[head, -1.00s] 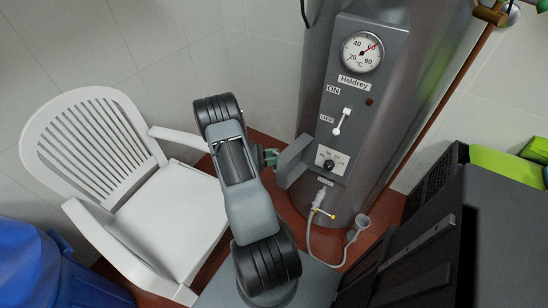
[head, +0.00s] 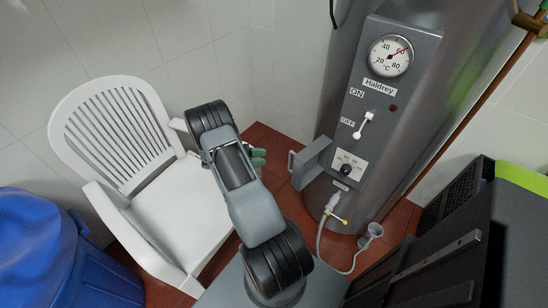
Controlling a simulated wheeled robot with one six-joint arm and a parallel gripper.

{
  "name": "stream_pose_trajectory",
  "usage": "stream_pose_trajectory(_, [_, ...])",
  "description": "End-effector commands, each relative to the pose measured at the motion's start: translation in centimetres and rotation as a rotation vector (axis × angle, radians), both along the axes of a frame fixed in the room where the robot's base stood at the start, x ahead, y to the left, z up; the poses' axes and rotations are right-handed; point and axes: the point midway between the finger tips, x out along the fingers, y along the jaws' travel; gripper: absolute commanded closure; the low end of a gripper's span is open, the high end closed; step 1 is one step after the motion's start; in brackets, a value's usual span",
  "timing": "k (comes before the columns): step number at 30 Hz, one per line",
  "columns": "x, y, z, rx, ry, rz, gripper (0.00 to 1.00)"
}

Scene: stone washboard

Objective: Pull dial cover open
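The dial cover (head: 314,160) is a grey flap with a small handle on its left edge. It stands swung out to the left from the front panel (head: 357,200) of the grey boiler. The dial (head: 346,170) with its white scale plate is exposed to the right of the cover. My gripper (head: 262,158) shows only as green-tipped fingers past my arm, left of the cover's handle, with a gap between. The rest of the gripper is hidden behind my arm, so its opening cannot be judged.
A white plastic chair (head: 172,215) stands at the left, with a blue bin (head: 45,265) in front of it. A switch (head: 364,124) and a thermometer (head: 391,56) sit above the dial. A hose (head: 321,235) hangs below. A black case (head: 440,250) fills the lower right.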

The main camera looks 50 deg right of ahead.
Motion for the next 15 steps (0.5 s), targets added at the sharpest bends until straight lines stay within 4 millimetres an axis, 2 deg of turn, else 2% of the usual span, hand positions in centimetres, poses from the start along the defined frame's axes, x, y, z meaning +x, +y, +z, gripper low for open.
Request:
stream_pose_trajectory(6, [1.8,1.4,0.0,0.0,0.0,0.002,0.64])
stream_pose_trajectory(15, [2.2,1.7,0.0,-0.001,0.001,0.0,0.64])
